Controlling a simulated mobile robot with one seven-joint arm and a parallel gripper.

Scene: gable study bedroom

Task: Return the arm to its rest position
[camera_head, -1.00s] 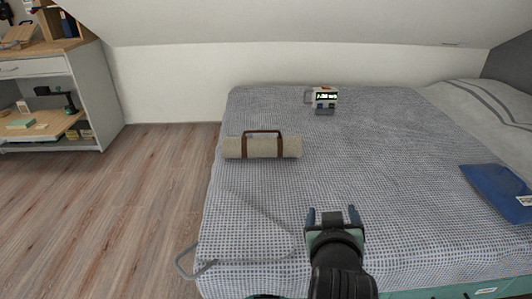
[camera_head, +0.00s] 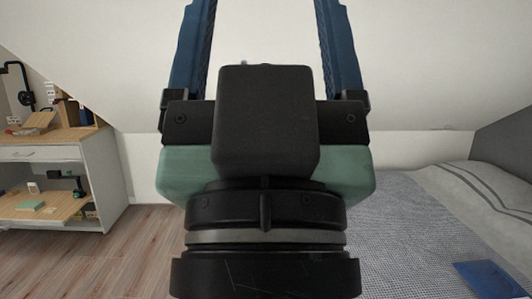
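My gripper (camera_head: 264,14) is raised close in front of the head camera and fills the middle of the view. Its two blue fingers point up and stand wide apart. The fingertips run up to or past the top edge of the picture. Only bare wall shows between the fingers, and I see nothing held there. The black and green gripper body and my wrist hide the middle of the room behind them.
The bed (camera_head: 400,225) shows at the right, with a blue folder (camera_head: 488,279) at the lower right edge. A white desk unit (camera_head: 99,180) with shelves stands at the left. Bare wood floor (camera_head: 110,250) lies between. The sloped ceiling is above.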

